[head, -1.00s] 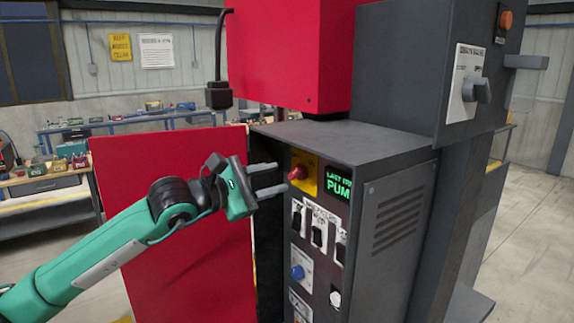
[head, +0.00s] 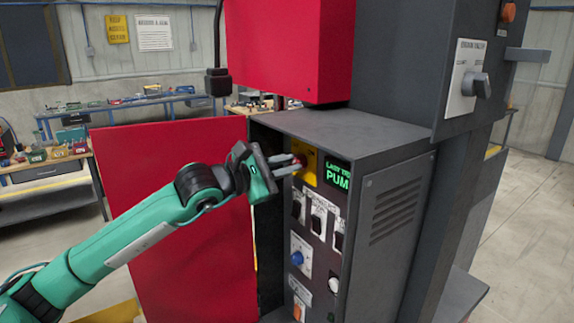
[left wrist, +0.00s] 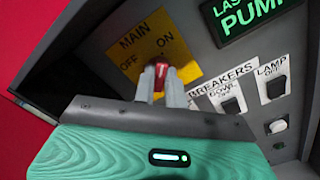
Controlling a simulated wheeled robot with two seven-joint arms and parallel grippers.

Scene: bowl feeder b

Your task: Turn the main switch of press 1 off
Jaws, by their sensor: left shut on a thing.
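The main switch is a red knob (left wrist: 161,72) on a yellow plate (left wrist: 158,48) marked MAIN, OFF and ON, on the grey front panel of the press cabinet. In the head view the yellow plate (head: 308,167) sits at the top of the panel, and the knob is mostly hidden by the fingers. My left gripper (head: 298,163) reaches in from the left. In the left wrist view its two fingers (left wrist: 161,82) are closed on either side of the red knob. Which mark the knob points to is hard to tell. My right gripper is not in view.
A lit green sign (head: 338,176) is right of the switch. Breaker switches (head: 317,222) and a blue button (head: 297,258) are below. An open red door (head: 180,210) stands left of the panel, behind my left arm. A red housing (head: 290,50) overhangs the cabinet.

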